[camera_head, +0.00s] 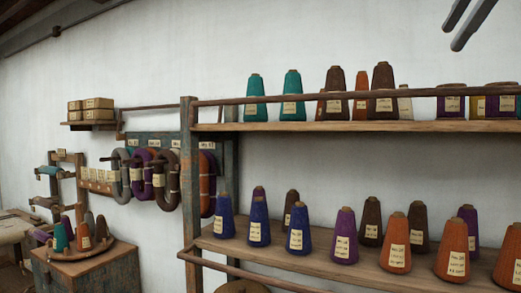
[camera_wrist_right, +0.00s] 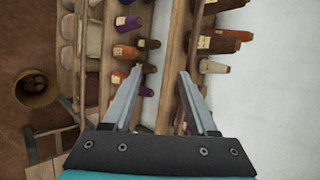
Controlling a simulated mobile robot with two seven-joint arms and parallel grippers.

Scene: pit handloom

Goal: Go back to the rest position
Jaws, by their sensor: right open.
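My right gripper (camera_head: 470,24) shows at the top right corner of the head view, as two grey fingers in front of the white wall. In the right wrist view my right gripper (camera_wrist_right: 157,95) is open, with nothing between its fingers. Shelves with yarn cones lie beyond it there. The upper shelf (camera_head: 300,126) and lower shelf (camera_head: 285,256) fill the right half of the head view. My left gripper is in neither view.
Labelled cones stand on both shelves, among them a teal cone (camera_head: 291,95) and a purple cone (camera_head: 344,236). A wooden rail (camera_head: 330,95) runs along the upper shelf front. Yarn hanks hang at left above a wooden chest (camera_head: 90,270). A basket (camera_wrist_right: 37,88) stands on the floor.

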